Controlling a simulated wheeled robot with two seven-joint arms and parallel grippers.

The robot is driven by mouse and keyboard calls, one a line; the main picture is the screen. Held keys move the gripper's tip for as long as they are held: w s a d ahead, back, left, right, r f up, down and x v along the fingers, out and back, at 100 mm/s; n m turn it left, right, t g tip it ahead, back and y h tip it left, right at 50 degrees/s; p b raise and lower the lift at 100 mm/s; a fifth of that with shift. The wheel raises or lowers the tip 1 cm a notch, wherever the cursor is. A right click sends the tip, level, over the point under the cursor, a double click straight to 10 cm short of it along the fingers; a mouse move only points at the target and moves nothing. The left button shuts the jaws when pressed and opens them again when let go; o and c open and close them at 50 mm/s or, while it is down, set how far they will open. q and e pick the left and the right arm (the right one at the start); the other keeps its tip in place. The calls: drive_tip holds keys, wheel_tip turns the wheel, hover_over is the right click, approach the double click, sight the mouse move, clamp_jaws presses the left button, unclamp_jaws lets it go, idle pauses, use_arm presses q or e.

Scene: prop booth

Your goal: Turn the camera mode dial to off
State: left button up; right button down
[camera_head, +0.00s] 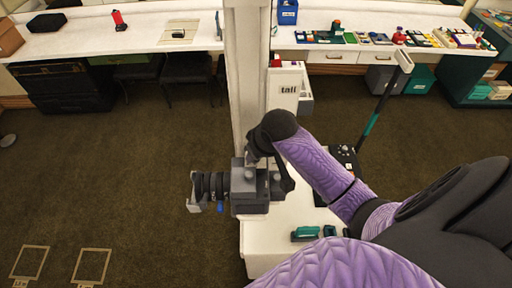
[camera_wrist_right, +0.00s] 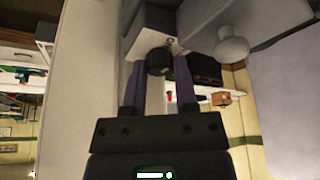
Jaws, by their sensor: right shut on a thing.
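The camera (camera_head: 250,188) is a grey boxy body with a dark ringed lens and a pale square hood pointing left in the head view. It sits by a white column, above the near end of a white counter. In the right wrist view, the camera's grey body (camera_wrist_right: 275,22) fills the top, with a pale round knob. The black ribbed mode dial (camera_wrist_right: 159,62) lies between the fingers of my right gripper (camera_wrist_right: 159,68), which is shut on it. In the head view, the wrist hides the dial, and its markings cannot be read. My left gripper is not in view.
The white column (camera_head: 245,80) stands just behind the camera. The white counter (camera_head: 285,225) below holds small teal items (camera_head: 305,233) and a dark panel (camera_head: 345,160). Open brown carpet (camera_head: 110,170) lies to the left.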

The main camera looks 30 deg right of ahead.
drive_tip(key=shift+n+y, duration=0.3)
drive_tip(key=shift+n, duration=0.5)
